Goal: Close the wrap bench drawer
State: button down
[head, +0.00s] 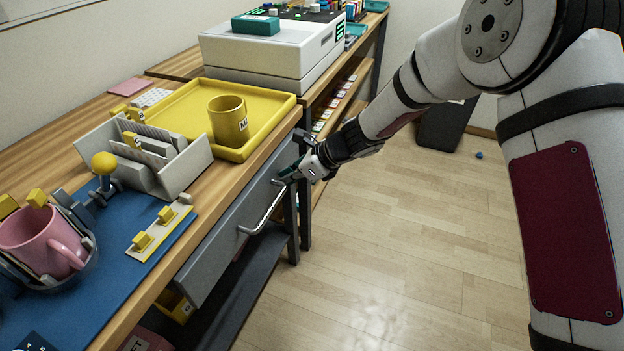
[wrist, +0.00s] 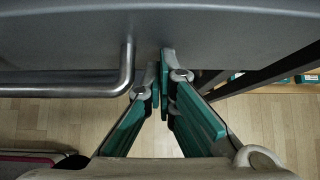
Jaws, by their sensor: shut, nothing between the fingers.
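The wrap bench drawer (head: 225,245) is a grey front under the wooden bench top, with a metal bar handle (head: 262,212). It looks nearly in line with the bench edge; I cannot tell exactly how far out it stands. My gripper (head: 291,176) is at the far end of the drawer front, just beyond the handle's far end. In the wrist view the fingers (wrist: 164,75) are shut and empty, with their tips at the grey front (wrist: 220,28). The handle (wrist: 75,82) lies to the left of the fingers, outside them. Whether the tips touch the front is unclear.
On the bench stand a yellow tray (head: 190,92) with a yellow mug (head: 228,120), a grey divided holder (head: 170,170), and a pink mug (head: 40,240) in a fixture on a blue mat (head: 130,262). A white machine (head: 270,55) stands behind.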

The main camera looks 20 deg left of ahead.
aim_at(277, 175)
jog(key=shift+a, duration=1.55)
